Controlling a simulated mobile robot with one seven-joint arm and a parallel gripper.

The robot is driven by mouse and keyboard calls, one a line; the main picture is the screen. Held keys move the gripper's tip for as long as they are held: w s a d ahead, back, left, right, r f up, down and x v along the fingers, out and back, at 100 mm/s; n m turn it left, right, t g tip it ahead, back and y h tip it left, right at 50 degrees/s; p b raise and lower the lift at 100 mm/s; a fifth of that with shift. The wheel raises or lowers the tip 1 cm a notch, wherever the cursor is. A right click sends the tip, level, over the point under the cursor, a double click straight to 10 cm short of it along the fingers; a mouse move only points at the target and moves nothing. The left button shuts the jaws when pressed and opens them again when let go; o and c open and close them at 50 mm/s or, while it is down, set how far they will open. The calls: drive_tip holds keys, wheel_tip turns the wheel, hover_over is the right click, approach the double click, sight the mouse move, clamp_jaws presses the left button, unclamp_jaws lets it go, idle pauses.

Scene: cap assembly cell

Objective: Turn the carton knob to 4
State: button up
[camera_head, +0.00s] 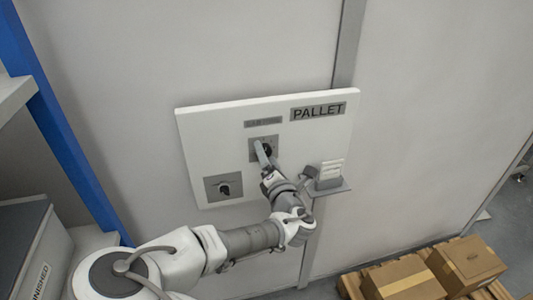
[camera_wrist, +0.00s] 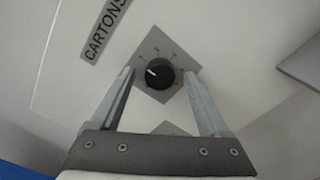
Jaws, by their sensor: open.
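The carton knob (camera_wrist: 159,73) is a round black dial with a white pointer line on a grey square plate (camera_wrist: 150,46). The CARTONS label (camera_wrist: 106,27) is beside it in the wrist view. The pointer aims up and left in that view; the small scale digits are too blurred to read. My gripper (camera_wrist: 160,74) is open, with one finger on either side of the knob; I cannot tell whether they touch it. In the head view my gripper (camera_head: 264,156) is at the upper plate of the white panel (camera_head: 220,127) and partly hides the knob (camera_head: 267,149).
A second black knob (camera_head: 223,189) on a grey plate is lower left on the panel. A PALLET label (camera_head: 318,111) is at the top right. A small grey holder (camera_head: 331,187) juts out at the lower right.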

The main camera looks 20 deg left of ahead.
drive_tip(key=shift+c, duration=0.3)
clamp_jaws()
